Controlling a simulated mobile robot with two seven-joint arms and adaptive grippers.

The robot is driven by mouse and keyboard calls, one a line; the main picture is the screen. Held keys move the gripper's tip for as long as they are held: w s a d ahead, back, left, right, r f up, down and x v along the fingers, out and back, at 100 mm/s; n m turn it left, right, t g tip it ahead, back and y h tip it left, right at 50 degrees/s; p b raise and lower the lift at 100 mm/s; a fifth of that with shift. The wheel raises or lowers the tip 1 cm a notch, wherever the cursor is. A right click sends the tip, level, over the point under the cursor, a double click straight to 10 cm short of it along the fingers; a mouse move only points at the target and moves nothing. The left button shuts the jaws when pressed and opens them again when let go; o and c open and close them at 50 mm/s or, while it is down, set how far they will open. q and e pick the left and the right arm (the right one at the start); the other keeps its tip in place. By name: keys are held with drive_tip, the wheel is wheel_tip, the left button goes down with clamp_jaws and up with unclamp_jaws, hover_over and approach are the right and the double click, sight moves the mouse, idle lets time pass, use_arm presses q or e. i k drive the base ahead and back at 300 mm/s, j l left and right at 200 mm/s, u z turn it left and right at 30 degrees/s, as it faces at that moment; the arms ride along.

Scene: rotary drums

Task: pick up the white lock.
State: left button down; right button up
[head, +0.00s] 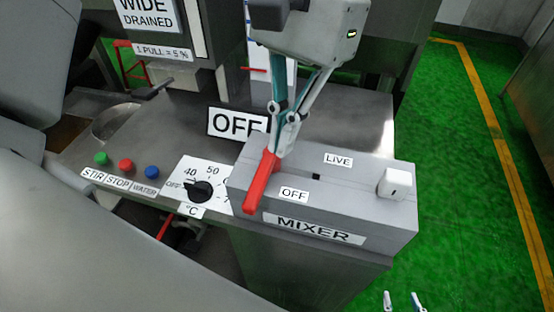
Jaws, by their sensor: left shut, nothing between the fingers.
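The white lock (396,183) is a small white block with a dark mark on its face. It sits on the right end of the grey mixer box (405,222). My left gripper (274,150) is shut at the upper end of the red lever (262,184), left of the lock, with nothing between its fingers. I cannot tell whether it touches the lever. My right gripper (404,302) shows only its two fingertips at the bottom edge, below the box. They are apart, and I see nothing between them.
The red lever slants down beside an OFF label (294,195); a LIVE label (338,160) is further back. A black temperature knob (201,191) and green, red and blue buttons (125,165) are to the left. Green floor (460,180) is open on the right.

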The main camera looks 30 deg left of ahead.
sight(394, 185)
drive_tip(key=k, duration=1)
